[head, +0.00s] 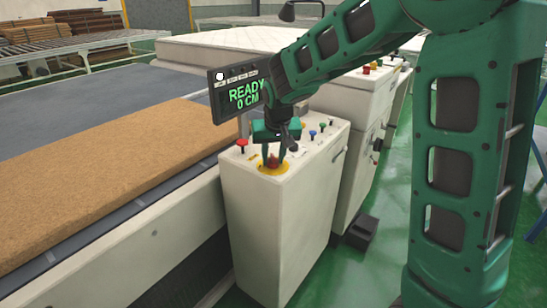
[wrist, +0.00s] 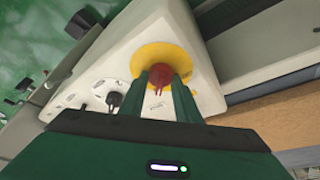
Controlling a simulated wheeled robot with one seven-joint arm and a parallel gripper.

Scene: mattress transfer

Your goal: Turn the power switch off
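A red knob (wrist: 158,74) sits on a round yellow plate (wrist: 183,60) on top of the white control cabinet. The yellow plate also shows in the head view (head: 262,168). The knob looks like a rotary power switch, but its label is too small to read. My gripper (wrist: 160,82) points down at it, with one finger on each side of the knob. My gripper in the head view (head: 272,160) partly covers the knob. I cannot tell whether the fingers press on it or just straddle it.
A black knob (wrist: 113,100) on a white disc sits beside the red one. A red button (head: 242,145) and a blue button (head: 312,134) are on the cabinet top (head: 320,155). A display (head: 236,92) reads "READY 0 CM". A brown mattress slab (head: 120,165) lies left.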

